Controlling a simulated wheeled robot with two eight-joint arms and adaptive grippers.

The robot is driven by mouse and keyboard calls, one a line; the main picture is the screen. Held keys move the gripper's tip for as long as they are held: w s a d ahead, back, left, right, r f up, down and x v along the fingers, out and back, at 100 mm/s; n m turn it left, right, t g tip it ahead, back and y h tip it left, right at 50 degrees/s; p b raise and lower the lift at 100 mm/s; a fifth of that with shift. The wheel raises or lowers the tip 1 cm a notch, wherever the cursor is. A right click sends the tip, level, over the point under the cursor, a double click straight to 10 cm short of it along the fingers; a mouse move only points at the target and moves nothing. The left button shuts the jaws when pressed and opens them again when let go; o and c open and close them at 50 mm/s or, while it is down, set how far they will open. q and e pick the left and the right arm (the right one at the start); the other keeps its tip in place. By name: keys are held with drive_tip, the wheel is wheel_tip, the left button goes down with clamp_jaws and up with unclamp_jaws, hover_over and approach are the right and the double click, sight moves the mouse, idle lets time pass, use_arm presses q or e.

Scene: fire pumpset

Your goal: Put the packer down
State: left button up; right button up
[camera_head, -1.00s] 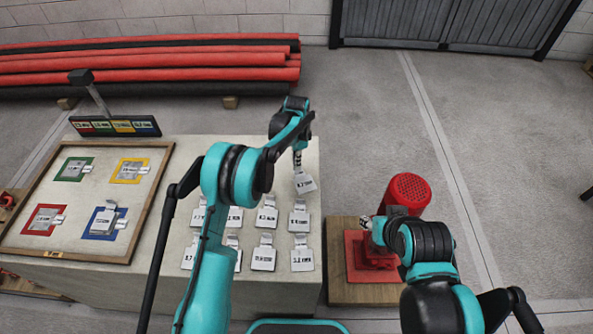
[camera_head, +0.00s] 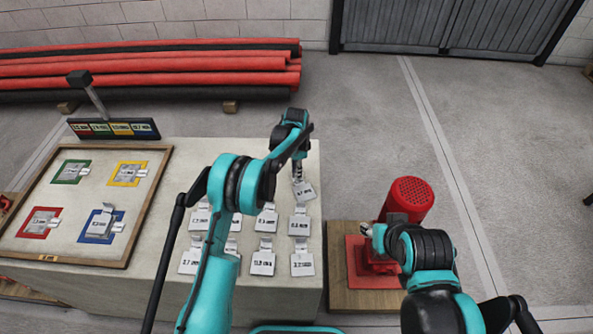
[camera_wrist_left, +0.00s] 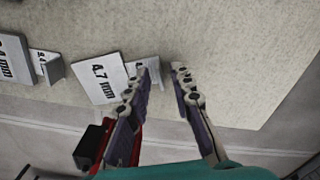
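The packer (camera_head: 304,191) is a pale plate marked 4.7 mm, at the back right of the pale table, at the end of my left gripper (camera_head: 297,171). In the left wrist view the packer (camera_wrist_left: 99,78) lies flat on the table top, its small upright tab (camera_wrist_left: 146,70) by the left fingertip.
Several similar packers (camera_head: 299,225) stand in rows in front. A wood-framed board (camera_head: 150,200) with coloured squares holds more packers at the left. A label stand (camera_head: 113,128) is behind it. Table right of the packer is narrow and ends at an edge.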

use_arm(q)
drive_tip(key=shift+r, duration=0.25)
wheel_tip(320, 180, up, 11)
drive_tip(key=p, duration=0.4)
drive_tip(key=s+a+r+n+t, duration=0.25)
drive_tip(key=s+a+r, duration=0.25)
drive_tip(key=s+r, duration=0.3)
drive_tip(key=s+a+r+n+t, duration=0.1)
drive_tip(key=s+a+r+n, duration=0.4)
drive_tip(key=r, duration=0.5)
drive_tip(key=s+a+f+n+t, duration=0.1)
drive_tip(key=s+a+n+t, duration=0.1)
drive_tip(key=s, duration=0.9)
drive_tip(key=s+a+f+n+t, duration=0.1)
drive_tip(key=s+a+f+n, duration=0.1)
drive_tip(key=s, duration=0.9)
drive_tip(key=shift+s+a+n+t, duration=0.25)
drive_tip(key=shift+a+n+t, duration=0.1)
drive_tip(key=shift+a+n, duration=0.6)
